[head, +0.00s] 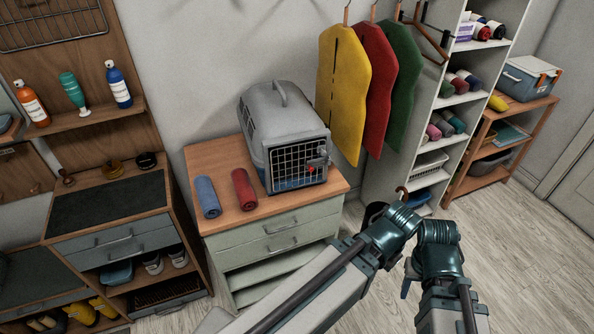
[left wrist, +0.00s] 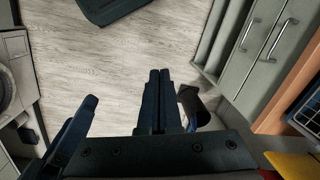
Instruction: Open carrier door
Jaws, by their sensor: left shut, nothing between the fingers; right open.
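The grey pet carrier (head: 280,118) stands upright on the wooden top of a cabinet. Its wire door (head: 290,166) faces forward and right and looks shut, with a grey latch at its right side and a small red mark by it. In the left wrist view a piece of the wire door (left wrist: 306,112) shows at the right edge. My left gripper (left wrist: 159,102) is shut and empty, in front of the cabinet and apart from the carrier. My right gripper (head: 408,278) is open, to the right of the cabinet and below the carrier; my arm links partly hide it.
A blue roll (head: 207,196) and a red roll (head: 243,189) lie left of the carrier. The cabinet (head: 262,225) has drawers with handles. Yellow, red and green garments hang behind. A dark bin (head: 374,212) stands right of the cabinet. The floor at right is clear.

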